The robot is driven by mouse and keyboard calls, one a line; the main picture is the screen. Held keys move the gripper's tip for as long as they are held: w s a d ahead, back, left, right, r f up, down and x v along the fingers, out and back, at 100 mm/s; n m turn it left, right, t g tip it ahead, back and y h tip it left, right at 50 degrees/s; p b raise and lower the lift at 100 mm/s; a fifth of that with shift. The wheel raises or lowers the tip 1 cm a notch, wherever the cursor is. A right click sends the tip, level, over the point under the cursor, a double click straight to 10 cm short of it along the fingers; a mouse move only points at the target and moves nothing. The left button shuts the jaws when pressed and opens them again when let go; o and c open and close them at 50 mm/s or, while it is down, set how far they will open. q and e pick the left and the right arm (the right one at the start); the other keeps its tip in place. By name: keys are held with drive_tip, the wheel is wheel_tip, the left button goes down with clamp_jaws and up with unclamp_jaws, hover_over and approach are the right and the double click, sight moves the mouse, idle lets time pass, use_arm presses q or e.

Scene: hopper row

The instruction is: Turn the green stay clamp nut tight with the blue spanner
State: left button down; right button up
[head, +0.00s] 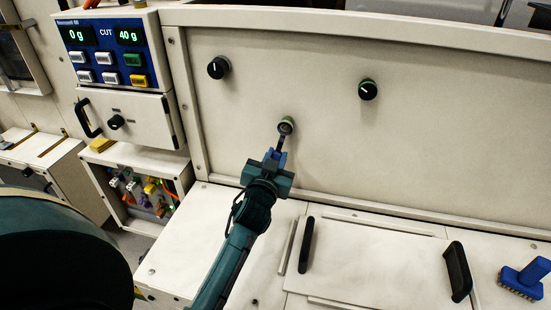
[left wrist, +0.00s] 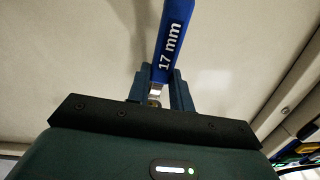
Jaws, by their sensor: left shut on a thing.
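The blue spanner (head: 278,153) is in my left gripper (head: 273,159) in the head view. Its dark shank points up to a small round greenish fitting (head: 286,126) low on the cream panel, apparently the stay clamp nut. The spanner's end meets the fitting in the picture; I cannot tell whether it is seated around it. In the left wrist view the blue handle, marked 17 mm (left wrist: 172,42), stands between the two fingers of my left gripper (left wrist: 159,88), which are shut on it. The spanner's far end is out of that view. My right gripper is not in view.
Two black knobs (head: 219,67) (head: 368,89) sit higher on the panel. Black handles (head: 306,245) (head: 458,271) rise from the cream top below; a blue brush (head: 525,278) lies right.

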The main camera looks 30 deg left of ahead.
use_arm(q)
drive_tip(key=shift+r, duration=0.15)
drive_tip(key=a+m+p, duration=0.2)
drive_tip(key=m, duration=0.1)
drive_tip(key=shift+s+r, duration=0.2)
drive_tip(key=shift+r, duration=0.15)
drive_tip(key=shift+s+a+r+m+p, duration=0.1)
drive_tip(key=shift+a+r+m+p, duration=0.2)
drive_tip(key=shift+m, duration=0.35)
drive_tip(key=shift+a+r+m+p, duration=0.2)
drive_tip(key=shift+m+p, duration=0.25)
drive_tip(key=shift+m, duration=0.15)
drive_tip(key=shift+s+a+r+m+p, duration=0.1)
drive_tip(key=shift+a+r+m+p, duration=0.2)
drive_tip(key=shift+m, duration=0.35)
